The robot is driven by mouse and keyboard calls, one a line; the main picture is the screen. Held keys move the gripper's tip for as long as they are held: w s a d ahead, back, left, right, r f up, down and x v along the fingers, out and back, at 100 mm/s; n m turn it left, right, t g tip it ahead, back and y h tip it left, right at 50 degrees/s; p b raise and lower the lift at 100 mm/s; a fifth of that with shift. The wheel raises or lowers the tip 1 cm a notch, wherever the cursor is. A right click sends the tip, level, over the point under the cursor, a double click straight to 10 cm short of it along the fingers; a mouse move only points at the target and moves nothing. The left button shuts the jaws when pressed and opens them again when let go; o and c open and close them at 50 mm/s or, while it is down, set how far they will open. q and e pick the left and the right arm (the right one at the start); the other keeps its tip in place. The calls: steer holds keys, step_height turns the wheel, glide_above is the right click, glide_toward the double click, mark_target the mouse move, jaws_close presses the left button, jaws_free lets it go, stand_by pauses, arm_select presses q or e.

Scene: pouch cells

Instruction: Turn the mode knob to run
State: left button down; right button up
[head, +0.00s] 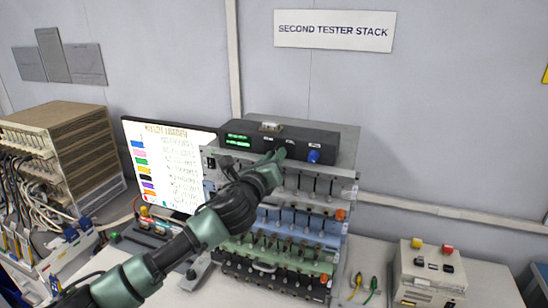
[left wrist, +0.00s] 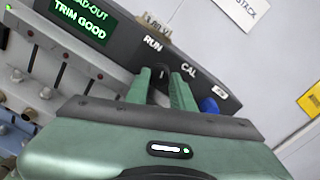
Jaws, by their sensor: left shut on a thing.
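The mode knob (left wrist: 161,72) is a small black knob on the black front panel of the tester's top unit (head: 298,135). In the left wrist view it sits between the labels RUN, at its upper left, and CAL, at its upper right. My left gripper (left wrist: 162,85) is shut on the knob, with one green finger on each side of it. In the head view the left gripper (head: 278,154) reaches up to the panel and hides the knob. Which label the knob points at cannot be told clearly. My right gripper is in neither view.
A green display (left wrist: 82,17) left of the knob reads TRIM GOOD. A blue knob (head: 313,156) is close on the right. Rows of switches fill the rack below. A monitor (head: 165,165) stands to the left, and a box with coloured buttons (head: 430,270) at right.

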arm_select(q)
steer(key=c, duration=1.2)
jaws_free()
steer(key=s+a+m+b, duration=0.3)
steer(key=s+m+b, duration=0.1)
steer(key=s, duration=0.4)
steer(key=s+a+f+n+g+y, duration=0.1)
steer(key=s+f+n+g, duration=0.1)
steer(key=f+n, duration=0.6)
steer(key=s+a+f+n+g+y+b, duration=0.1)
steer(key=s+f+n, duration=0.3)
steer(key=f, duration=1.4)
steer(key=shift+s+a+n+g+y+b, duration=0.25)
steer(key=shift+a+n+g+y, duration=0.5)
steer(key=shift+n, duration=1.35)
